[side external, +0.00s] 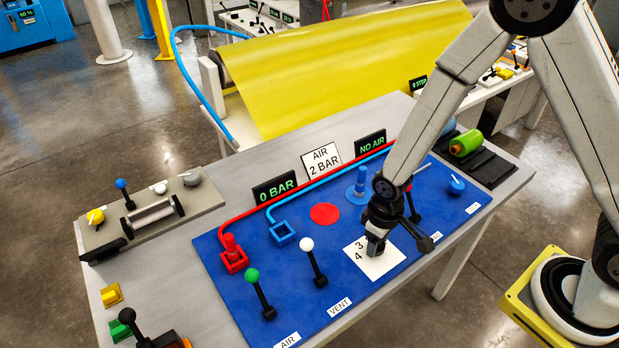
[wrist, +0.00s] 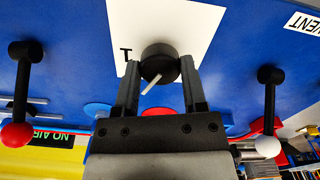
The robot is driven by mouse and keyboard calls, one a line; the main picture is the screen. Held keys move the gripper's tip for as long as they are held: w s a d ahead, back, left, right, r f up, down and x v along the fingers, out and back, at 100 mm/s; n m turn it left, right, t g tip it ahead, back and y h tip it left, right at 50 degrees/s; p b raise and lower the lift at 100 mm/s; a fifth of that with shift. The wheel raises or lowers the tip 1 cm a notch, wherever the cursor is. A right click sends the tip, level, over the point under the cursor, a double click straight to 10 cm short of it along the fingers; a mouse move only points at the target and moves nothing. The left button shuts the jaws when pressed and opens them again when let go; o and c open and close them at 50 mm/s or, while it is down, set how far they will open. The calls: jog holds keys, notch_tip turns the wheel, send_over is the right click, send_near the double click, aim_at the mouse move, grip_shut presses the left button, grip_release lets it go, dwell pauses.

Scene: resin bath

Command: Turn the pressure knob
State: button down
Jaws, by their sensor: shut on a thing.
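The pressure knob (wrist: 158,58) is black and round with a white pointer line, and stands on a white card. In the wrist view the pointer slants toward the lower left. My gripper (wrist: 160,72) has one finger on each side of the knob and is shut on it. In the side view my gripper (side external: 375,245) is low over the white card (side external: 376,268), where the marks 3 and 4 show. A display (side external: 275,188) reads 0 BAR, and a sign (side external: 321,160) reads AIR 2 BAR.
A green-topped lever (side external: 261,294) and a white-topped lever (side external: 313,262) stand left of my gripper on the blue panel (side external: 225,290). A black lever with a red ball (wrist: 22,100) also stands near. A NO AIR display (side external: 371,143) is behind.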

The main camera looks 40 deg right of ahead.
dwell(0.3)
jog(key=shift+c, duration=0.7)
grip_release()
jog(key=shift+r, duration=0.1)
jog(key=shift+r, duration=3.8)
jog(key=shift+d+r, duration=0.4)
jog(key=s+d+r+m+t, duration=0.2)
jog(key=s+d+r+m, duration=0.1)
jog(key=d+r, duration=0.3)
jog(key=shift+s+d+t, duration=0.3)
jog(key=shift+s+d, duration=0.1)
jog(key=shift+d, duration=0.2)
